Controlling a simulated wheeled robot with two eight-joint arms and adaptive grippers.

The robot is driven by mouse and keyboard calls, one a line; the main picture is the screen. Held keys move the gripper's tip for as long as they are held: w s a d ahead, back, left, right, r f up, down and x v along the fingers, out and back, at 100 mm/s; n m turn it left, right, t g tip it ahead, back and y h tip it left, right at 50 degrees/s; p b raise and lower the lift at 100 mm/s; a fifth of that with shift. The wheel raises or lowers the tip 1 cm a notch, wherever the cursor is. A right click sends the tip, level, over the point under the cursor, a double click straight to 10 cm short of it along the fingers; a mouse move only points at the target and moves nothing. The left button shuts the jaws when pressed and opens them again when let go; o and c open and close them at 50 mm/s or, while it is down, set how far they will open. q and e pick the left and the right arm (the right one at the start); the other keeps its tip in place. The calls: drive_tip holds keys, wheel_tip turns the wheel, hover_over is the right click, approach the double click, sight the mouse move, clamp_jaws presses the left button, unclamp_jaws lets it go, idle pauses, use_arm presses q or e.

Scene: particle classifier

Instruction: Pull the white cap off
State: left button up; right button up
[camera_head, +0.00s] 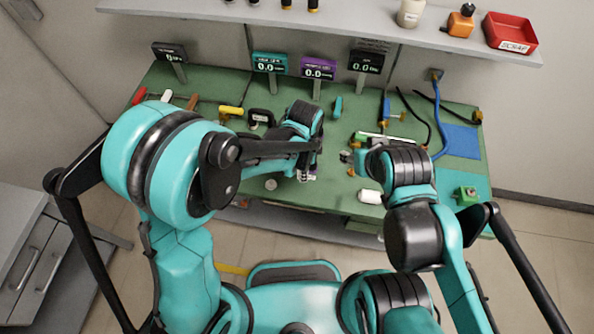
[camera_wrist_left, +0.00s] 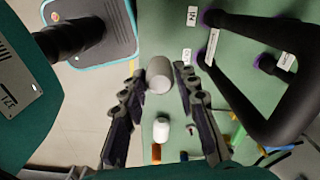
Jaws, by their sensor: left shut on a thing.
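In the left wrist view a pale grey-white cylinder (camera_wrist_left: 159,75), seemingly the white cap, sits between the two dark fingers of my left gripper (camera_wrist_left: 158,82). The fingers are shut on its sides. A smaller white bottle-shaped object (camera_wrist_left: 162,129) shows beyond the fingers' lower part; whether it joins the cylinder cannot be told. In the head view my left gripper (camera_head: 308,174) is low over the front middle of the green bench, its held thing mostly hidden.
Several small displays stand at the back. A shelf (camera_head: 350,24) with a red bin (camera_head: 510,32) is above.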

use_arm(q)
drive_tip(key=shift+s+d+r, duration=0.1)
drive_tip(key=shift+d+r, duration=0.15)
drive_tip(key=shift+d, duration=0.15)
drive_tip(key=shift+r, duration=0.1)
drive_tip(key=shift+r+p, duration=1.6)
drive_tip(key=shift+r, duration=0.6)
drive_tip(key=shift+r+p, duration=1)
drive_tip(key=shift+r, duration=0.55)
drive_tip(key=shift+f, duration=0.1)
